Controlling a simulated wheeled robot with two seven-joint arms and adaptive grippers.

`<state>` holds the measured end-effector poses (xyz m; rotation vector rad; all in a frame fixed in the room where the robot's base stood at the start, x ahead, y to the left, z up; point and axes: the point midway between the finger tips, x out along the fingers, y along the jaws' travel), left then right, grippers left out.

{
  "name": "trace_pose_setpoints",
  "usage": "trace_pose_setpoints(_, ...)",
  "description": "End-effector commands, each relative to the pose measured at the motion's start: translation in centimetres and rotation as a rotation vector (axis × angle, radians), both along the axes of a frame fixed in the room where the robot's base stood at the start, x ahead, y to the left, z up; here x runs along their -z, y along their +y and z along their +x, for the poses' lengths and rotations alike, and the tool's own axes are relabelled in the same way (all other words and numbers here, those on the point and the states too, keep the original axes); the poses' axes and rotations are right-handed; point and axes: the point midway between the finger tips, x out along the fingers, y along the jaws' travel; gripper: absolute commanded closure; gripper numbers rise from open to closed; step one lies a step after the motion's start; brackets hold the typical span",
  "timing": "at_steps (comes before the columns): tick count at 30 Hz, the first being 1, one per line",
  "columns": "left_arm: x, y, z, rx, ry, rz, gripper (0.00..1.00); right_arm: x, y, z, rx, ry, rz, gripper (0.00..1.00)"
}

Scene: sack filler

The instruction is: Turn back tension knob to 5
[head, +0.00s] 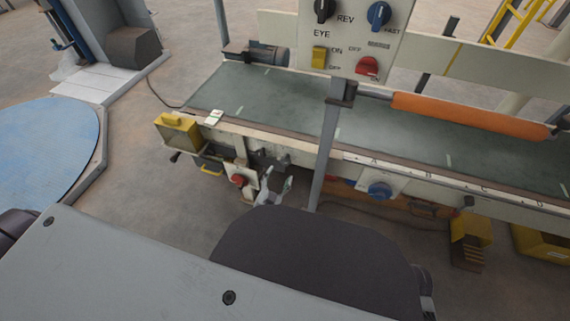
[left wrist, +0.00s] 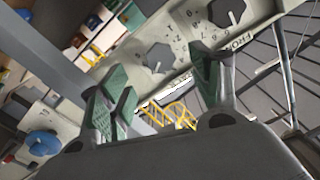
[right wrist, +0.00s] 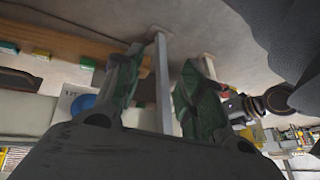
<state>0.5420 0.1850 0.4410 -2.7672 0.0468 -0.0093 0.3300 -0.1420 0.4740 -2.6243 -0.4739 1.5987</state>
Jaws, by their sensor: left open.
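Two dark dial knobs show on a pale plate in the left wrist view. The upper knob (left wrist: 228,12) has a ring of numerals and lies near the lettering "FRONT". The lower knob (left wrist: 160,57) has a white pointer aimed downward; its numerals and label are too blurred to read. I cannot tell for sure which is the back tension knob. My left gripper (left wrist: 162,85) is open and empty, its fingertips on either side of the lower knob in the picture, contact unclear. In the head view it (head: 273,182) is below the conveyor's near edge. My right gripper (right wrist: 163,85) is open.
A blue knob (head: 379,189) and a red button (head: 238,180) sit on the conveyor's near side. A grey upright post (head: 325,150) stands before the belt (head: 290,108). A control panel (head: 350,40) rises behind. A grey post (right wrist: 162,85) appears between my right fingers.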

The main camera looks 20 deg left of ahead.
Motion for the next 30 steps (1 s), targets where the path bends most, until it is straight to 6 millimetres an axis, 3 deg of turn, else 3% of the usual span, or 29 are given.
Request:
trace_pose_setpoints(3,0.1,-0.1,1.4,0.000,-0.001,0.001,0.37,1.8,0.3,-0.5,0.005,0.001,0.015,0.60)
trace_pose_setpoints(18,0.1,-0.3,6.5,0.000,-0.001,0.000,0.37,5.3,1.0,-0.1,0.035,-0.060,0.073,0.60)
trace_pose_setpoints(30,0.0,-0.3,8.3,0.000,0.000,-0.001,0.37,6.4,1.2,0.0,0.051,-0.083,0.096,0.60)
